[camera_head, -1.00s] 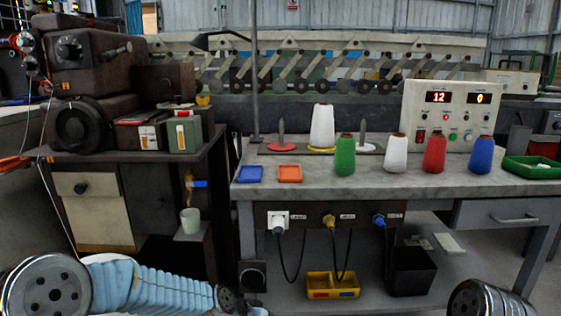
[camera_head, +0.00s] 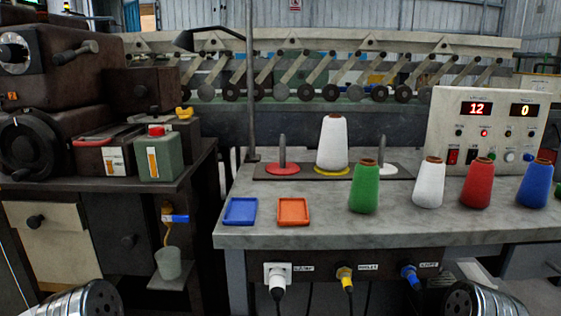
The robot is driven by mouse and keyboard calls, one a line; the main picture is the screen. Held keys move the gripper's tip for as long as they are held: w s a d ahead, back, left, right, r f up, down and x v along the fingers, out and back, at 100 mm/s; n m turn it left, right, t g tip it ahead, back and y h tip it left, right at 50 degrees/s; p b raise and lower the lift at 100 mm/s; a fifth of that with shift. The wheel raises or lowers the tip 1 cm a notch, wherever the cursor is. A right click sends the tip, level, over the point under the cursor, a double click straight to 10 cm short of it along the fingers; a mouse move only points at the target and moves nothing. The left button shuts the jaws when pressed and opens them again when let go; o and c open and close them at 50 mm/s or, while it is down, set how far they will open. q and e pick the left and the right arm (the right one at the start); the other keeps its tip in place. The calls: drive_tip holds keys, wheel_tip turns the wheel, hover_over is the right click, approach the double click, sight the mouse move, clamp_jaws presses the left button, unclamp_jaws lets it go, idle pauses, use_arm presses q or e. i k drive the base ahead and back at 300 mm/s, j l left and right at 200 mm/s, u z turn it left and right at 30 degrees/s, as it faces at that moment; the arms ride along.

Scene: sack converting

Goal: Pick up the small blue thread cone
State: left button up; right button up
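The small blue thread cone (camera_head: 536,184) stands upright on the grey table (camera_head: 330,229) at the far right of a row of small cones. A red cone (camera_head: 477,184) stands just left of it, then a small white cone (camera_head: 429,183) and a green cone (camera_head: 364,188). Only rounded metallic parts of my arms show at the bottom left and bottom right edges. Neither gripper's fingers are in view.
A taller white cone (camera_head: 331,144) stands on a dark peg base behind the row. Blue (camera_head: 240,211) and orange (camera_head: 293,211) trays lie at the left of the tabletop. A control box (camera_head: 486,127) stands behind the cones. The table front has plugs and cables.

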sight(534, 191)
drive_tip(key=k+l+u, duration=0.1)
drive_tip(key=l, duration=0.3)
drive_tip(key=k+l, duration=0.1)
drive_tip(key=l, duration=0.25)
drive_tip(key=k+l+u, duration=0.15)
drive_tip(key=l, duration=0.2)
drive_tip(key=k+l+u, duration=0.1)
drive_tip(key=l, duration=0.3)
drive_tip(key=k+l, duration=0.15)
drive_tip(key=l, duration=0.2)
drive_tip(key=u, duration=0.05)
